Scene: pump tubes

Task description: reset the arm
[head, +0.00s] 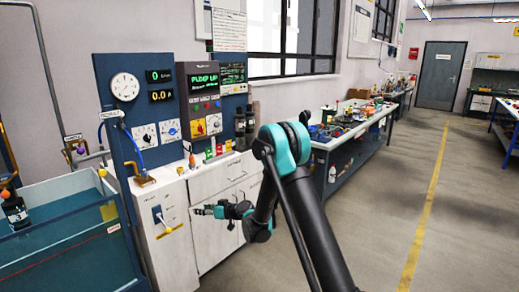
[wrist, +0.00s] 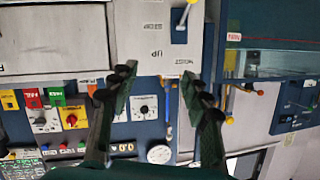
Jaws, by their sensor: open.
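My dark and teal arm reaches out from the lower right of the head view. My gripper (head: 204,211) is in front of the white cabinet (head: 215,240) below the blue pump panel (head: 112,75). In the wrist view my gripper (wrist: 160,78) has its two dark fingers spread apart, with nothing between them. Behind the fingers, upside down, are the panel's dials, knobs and a white gauge (wrist: 159,154).
A lever with a yellow handle (head: 170,232) sticks out of the cabinet front, just left of the gripper. A teal tank (head: 70,240) stands at the left. A cluttered workbench (head: 345,143) runs along the wall. The floor (head: 390,190) at the right is clear.

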